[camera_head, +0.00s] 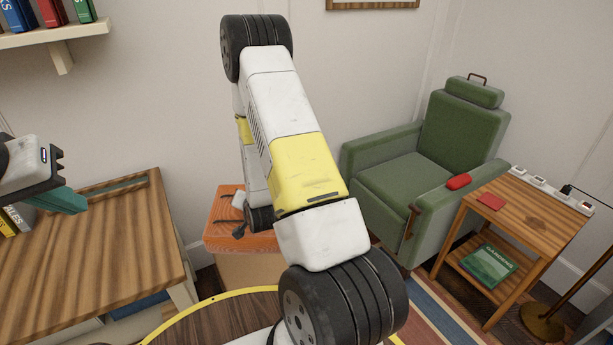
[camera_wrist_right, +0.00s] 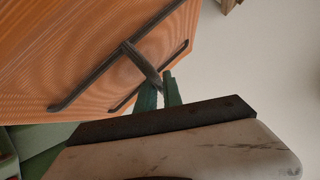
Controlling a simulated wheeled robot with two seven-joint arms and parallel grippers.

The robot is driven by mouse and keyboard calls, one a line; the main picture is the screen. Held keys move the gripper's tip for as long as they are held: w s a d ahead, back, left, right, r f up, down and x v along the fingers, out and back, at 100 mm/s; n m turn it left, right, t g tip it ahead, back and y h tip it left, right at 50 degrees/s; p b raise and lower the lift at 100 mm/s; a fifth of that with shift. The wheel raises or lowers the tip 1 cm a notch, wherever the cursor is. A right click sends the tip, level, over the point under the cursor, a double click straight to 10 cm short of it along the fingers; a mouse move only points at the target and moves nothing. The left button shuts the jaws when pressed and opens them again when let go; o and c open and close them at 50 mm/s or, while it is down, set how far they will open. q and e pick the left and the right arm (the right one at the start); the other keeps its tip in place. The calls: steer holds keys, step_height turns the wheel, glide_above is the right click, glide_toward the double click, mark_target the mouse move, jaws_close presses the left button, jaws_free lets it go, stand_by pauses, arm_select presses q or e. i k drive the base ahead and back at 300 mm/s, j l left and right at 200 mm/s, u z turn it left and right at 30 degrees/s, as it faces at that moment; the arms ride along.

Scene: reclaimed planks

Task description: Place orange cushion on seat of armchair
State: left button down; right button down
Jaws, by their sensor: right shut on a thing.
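The orange cushion (camera_head: 225,235) has a ribbed face with dark straps and shows partly behind my right arm in the head view. Close up, the cushion (camera_wrist_right: 90,50) fills the upper left of the right wrist view. My right gripper (camera_wrist_right: 160,82) is shut on its dark crossbar strap; in the head view my arm mostly hides this gripper. The green armchair (camera_head: 400,185) stands to the right with a bare seat. My left gripper (camera_head: 62,200) is at the far left, above the wooden table, apart from the cushion; its jaw opening is unclear.
A tan block (camera_head: 245,268) shows under the cushion; contact is unclear. A red object (camera_head: 459,181) lies on the armchair's arm. A wooden side table (camera_head: 530,205) stands right of the chair, a wooden table (camera_head: 110,240) at left. A round yellow-rimmed table (camera_head: 215,303) is in front.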

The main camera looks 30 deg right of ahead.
mark_target(416, 186)
steer(key=i+l, duration=0.1)
steer(key=l, duration=1.35)
steer(key=i+l, duration=0.15)
steer(key=l, duration=0.55)
steer(key=i+l, duration=0.1)
steer(key=l, duration=1.35)
steer(key=i, duration=0.05)
